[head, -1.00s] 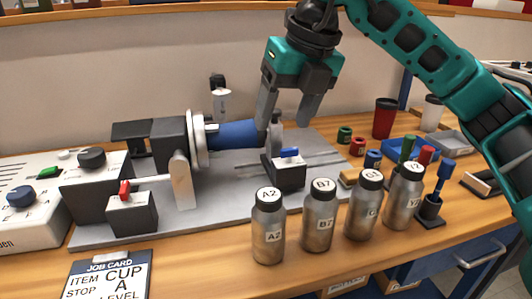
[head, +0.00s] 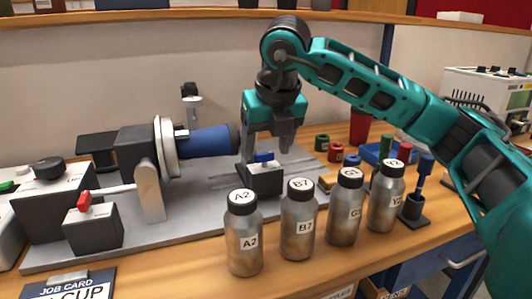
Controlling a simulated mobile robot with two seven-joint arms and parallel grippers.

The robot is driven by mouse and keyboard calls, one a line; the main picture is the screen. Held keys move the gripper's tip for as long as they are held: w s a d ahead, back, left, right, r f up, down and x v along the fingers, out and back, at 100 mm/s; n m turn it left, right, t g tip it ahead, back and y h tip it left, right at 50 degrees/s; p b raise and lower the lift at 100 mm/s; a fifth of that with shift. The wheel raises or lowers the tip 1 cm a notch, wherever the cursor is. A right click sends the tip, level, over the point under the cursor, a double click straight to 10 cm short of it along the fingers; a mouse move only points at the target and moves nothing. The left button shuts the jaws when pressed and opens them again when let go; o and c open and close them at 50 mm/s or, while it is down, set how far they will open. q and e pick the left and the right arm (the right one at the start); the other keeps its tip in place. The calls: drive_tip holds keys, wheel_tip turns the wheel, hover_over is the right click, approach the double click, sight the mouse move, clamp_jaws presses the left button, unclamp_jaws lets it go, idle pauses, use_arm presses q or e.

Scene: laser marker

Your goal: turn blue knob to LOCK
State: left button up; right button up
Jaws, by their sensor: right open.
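The blue knob (head: 264,156) sits on top of a small black block (head: 262,178) on the grey plate, behind the bottles. My right gripper (head: 267,154) points down over this block, with its fingers apart on either side of the blue knob. I cannot tell whether either finger touches the knob. No LOCK marking can be read. My left gripper is out of view.
A blue cup-shaped piece (head: 210,142) is mounted on a round chuck (head: 166,146) just left of the gripper. Several labelled metal bottles (head: 298,222) stand in front. A black block with a red knob (head: 92,228) stands at left.

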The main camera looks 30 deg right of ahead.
drive_tip(key=shift+w+f, duration=0.15)
drive_tip(key=shift+f, duration=0.3)
drive_tip(key=c, duration=1.1)
